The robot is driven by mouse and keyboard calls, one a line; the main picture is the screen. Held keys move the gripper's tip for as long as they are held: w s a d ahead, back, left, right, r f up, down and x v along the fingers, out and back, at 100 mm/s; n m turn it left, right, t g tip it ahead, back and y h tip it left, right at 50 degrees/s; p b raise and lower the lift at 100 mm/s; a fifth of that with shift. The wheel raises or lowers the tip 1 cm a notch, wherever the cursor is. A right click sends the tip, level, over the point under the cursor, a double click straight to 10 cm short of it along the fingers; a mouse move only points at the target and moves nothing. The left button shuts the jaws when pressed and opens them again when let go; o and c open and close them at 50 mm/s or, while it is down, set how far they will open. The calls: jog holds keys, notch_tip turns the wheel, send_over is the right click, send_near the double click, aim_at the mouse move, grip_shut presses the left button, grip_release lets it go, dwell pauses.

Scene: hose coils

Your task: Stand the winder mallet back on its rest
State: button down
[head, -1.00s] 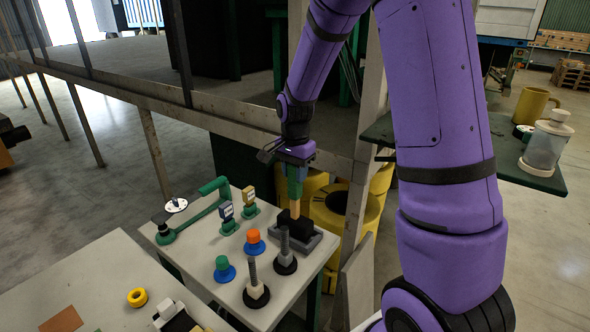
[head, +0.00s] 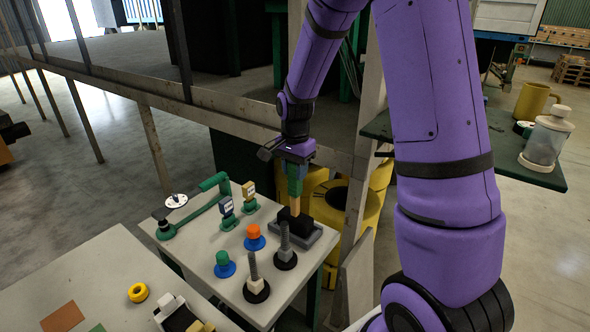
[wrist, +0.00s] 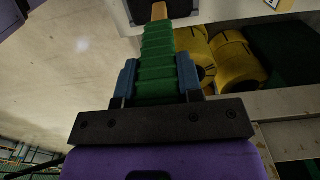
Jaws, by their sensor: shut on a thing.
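The winder mallet (head: 295,200) stands upright, head down, with a green ribbed grip, a wooden shaft and a black head. Its black head (head: 292,221) is at the dark grey rest (head: 310,240) on the pale table; I cannot tell whether it is fully seated. My gripper (head: 297,166) is shut on the top of the green grip from above. In the wrist view the blue fingers (wrist: 158,82) flank the green grip (wrist: 160,50), and the wooden shaft (wrist: 159,11) shows beyond it. The rest's inside is hidden by the head.
Two dark threaded posts (head: 285,250) stand close in front of the rest. An orange-topped knob (head: 254,238), a green-topped knob (head: 224,265), two small tagged stands and a green bent handle (head: 205,205) share the table. Yellow drums (head: 340,205) stand behind it.

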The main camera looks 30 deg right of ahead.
jog(key=shift+f, duration=0.3)
dwell(0.5)
jog(key=c, duration=0.7)
grip_release()
jog(key=shift+r, duration=0.1)
jog(key=shift+r, duration=3.85)
jog(key=shift+r, duration=0.1)
notch_tip(320, 180, up, 11)
jog(key=shift+f, duration=0.15)
